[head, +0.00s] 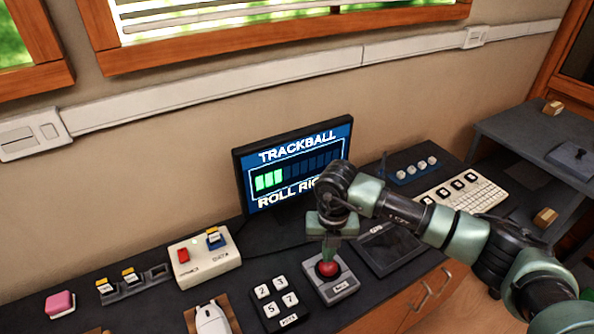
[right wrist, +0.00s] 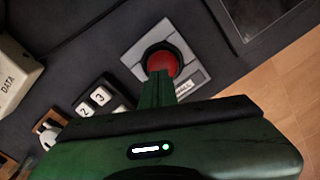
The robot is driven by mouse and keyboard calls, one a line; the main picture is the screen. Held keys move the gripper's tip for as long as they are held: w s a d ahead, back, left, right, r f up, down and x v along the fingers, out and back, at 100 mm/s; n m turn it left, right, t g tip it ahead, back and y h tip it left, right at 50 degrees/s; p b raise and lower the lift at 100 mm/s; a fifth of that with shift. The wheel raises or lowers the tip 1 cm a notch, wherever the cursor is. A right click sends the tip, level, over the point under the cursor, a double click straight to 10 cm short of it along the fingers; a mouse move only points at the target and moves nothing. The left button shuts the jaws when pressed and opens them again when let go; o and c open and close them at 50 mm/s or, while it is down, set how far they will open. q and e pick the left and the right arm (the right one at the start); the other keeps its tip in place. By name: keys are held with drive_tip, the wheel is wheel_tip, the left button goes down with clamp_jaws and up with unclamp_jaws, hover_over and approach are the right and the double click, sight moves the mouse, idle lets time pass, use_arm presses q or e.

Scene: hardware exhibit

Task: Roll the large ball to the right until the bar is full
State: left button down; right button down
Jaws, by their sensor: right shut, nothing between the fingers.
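The large red ball (head: 327,268) sits in a grey square housing (head: 340,287) on the dark desk. It also shows in the right wrist view (right wrist: 162,62), partly hidden by my fingers. My right gripper (head: 331,249) is shut and empty, pointing down right over the ball; I cannot tell whether the fingertips touch it. The monitor (head: 295,160) behind reads "TRACKBALL" and "ROLL RIG", the rest hidden by my right arm. Its bar (head: 270,181) has a few green segments lit at the left, and the other segments are dark. My left gripper is not in view.
A keypad (head: 279,303) stands left of the housing and a dark tablet (head: 388,246) right of it. A white mouse (head: 211,319), a control box (head: 203,258) and a pink block (head: 60,303) are farther left. A white keyboard (head: 480,196) lies at the right.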

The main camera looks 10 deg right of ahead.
drive_tip(key=shift+s+a, duration=0.1)
drive_tip(key=shift+a, duration=0.15)
drive_tip(key=shift+f+b, duration=0.6)
drive_tip(key=shift+f, duration=0.15)
idle(0.4)
drive_tip(key=shift+w+d+b, duration=0.2)
drive_tip(key=shift+d+b, duration=0.1)
drive_tip(key=shift+d, duration=0.25)
drive_tip(key=shift+w+d+b, duration=0.2)
drive_tip(key=shift+d+b, duration=0.1)
drive_tip(key=shift+d, duration=0.2)
idle(0.5)
drive_tip(key=shift+r+p, duration=0.4)
drive_tip(key=shift+r, duration=0.35)
drive_tip(key=shift+a, duration=0.1)
